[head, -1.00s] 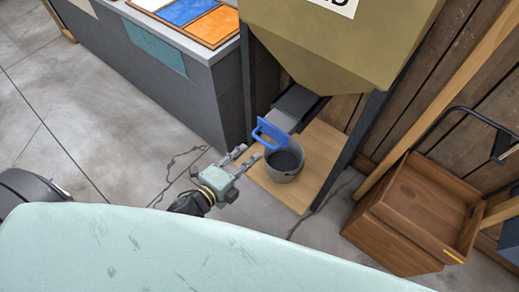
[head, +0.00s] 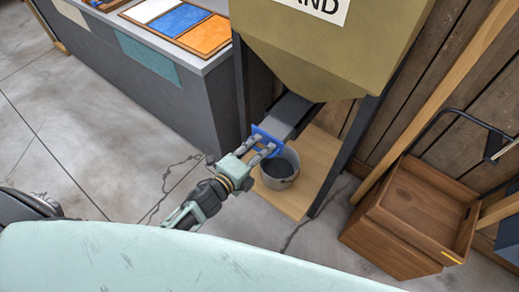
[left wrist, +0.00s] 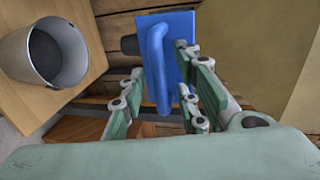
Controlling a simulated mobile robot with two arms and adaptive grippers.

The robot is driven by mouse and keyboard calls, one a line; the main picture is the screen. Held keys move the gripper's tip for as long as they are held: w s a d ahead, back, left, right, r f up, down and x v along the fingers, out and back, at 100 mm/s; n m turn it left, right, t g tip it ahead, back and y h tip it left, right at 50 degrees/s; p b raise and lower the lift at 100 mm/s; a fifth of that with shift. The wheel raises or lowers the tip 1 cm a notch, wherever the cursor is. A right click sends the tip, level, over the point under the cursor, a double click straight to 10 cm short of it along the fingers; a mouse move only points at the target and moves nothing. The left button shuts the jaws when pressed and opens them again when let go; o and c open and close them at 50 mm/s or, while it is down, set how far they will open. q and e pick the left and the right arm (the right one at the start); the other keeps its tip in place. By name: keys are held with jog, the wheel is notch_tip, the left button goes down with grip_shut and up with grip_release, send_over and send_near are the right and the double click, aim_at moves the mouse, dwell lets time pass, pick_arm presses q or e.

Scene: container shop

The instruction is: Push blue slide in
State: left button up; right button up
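The blue slide (head: 267,139) is a flat plate with a loop handle at the front of the grey chute (head: 289,112) under the sand hopper. My left gripper (head: 263,151) is right at the slide's front, its fingers pointing at the plate and partly covering it. In the left wrist view the slide's plate (left wrist: 181,32) and handle stand between the spread fingers of the gripper (left wrist: 167,82). The fingers are apart and do not appear clamped on the handle. I cannot tell whether the fingertips touch the plate. My right gripper is not in view.
A grey bucket (head: 281,171) stands on a wooden board (head: 322,152) below the chute; it also shows in the left wrist view (left wrist: 17,55). The hopper (head: 330,55) has dark legs on either side. Wooden crates (head: 410,215) stand right. A grey counter (head: 175,85) is left.

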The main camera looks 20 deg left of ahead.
pick_arm(q)
jog(key=shift+c, duration=0.5)
jog(key=c, duration=0.6)
jog(key=shift+f, duration=0.1)
grip_shut()
jog(key=shift+s, duration=0.1)
